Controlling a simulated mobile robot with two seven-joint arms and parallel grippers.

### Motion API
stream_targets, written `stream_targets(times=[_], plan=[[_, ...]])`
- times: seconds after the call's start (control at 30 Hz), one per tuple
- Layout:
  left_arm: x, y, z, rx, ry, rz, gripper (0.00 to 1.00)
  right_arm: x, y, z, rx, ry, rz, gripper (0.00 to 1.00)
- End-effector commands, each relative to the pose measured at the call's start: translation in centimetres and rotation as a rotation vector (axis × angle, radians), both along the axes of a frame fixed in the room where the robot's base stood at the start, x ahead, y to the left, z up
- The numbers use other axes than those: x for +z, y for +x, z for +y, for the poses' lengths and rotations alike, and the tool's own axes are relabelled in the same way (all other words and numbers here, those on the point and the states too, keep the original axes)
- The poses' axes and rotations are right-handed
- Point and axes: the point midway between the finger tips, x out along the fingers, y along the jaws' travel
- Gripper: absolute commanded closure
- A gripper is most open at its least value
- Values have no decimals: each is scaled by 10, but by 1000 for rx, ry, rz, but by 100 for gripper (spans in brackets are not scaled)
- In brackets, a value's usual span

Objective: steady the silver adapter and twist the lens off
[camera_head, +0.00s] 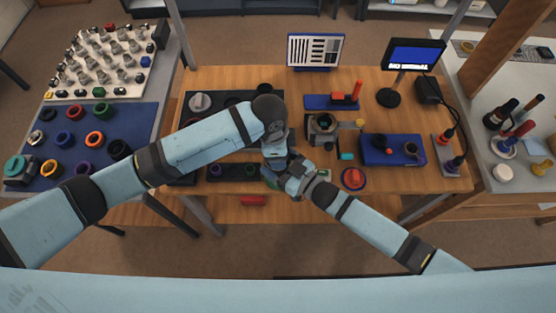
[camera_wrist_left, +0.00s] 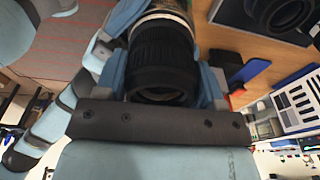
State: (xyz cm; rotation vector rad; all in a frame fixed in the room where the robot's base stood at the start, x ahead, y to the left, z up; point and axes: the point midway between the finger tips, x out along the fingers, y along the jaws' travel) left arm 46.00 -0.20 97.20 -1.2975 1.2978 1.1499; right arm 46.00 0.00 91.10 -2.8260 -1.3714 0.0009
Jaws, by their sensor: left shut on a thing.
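A black ribbed lens (camera_wrist_left: 162,62) fills the middle of the left wrist view, between the blue fingers of my left gripper (camera_wrist_left: 162,75), which is shut on it. A pale metallic ring, apparently the silver adapter (camera_wrist_left: 170,10), shows at the top edge beyond the lens and is cut off by the frame. In the head view my left gripper (camera_head: 276,160) points down at the front middle of the bench and meets my right gripper (camera_head: 285,178). The arms hide the lens and adapter there. The right gripper's fingers are too covered to tell open from shut.
The wooden bench (camera_head: 225,77) holds a blue tray (camera_head: 376,157) on the right, a red-topped round piece (camera_head: 353,178) and a dark device (camera_head: 321,127) near the middle. A monitor (camera_head: 413,54) stands at the back. A blue mat (camera_head: 128,115) with several rings lies on the left table.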

Motion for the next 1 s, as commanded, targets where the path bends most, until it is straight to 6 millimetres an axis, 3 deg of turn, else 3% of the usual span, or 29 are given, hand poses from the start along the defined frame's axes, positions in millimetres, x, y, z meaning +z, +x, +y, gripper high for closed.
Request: stream_targets(times=[0.03,0.13,0.53,1.0], plan=[[0,0,0,0,0,-1,70,0,0,0,0,0,0,21],[0,0,0,0,0,0,70,0,0,0,0,0,0,0],[0,0,0,0,0,0,70,-1,-9,-11,0,-1,1,0],[0,0,0,0,0,0,70,-1,-61,-77,0,-2,1,0]])
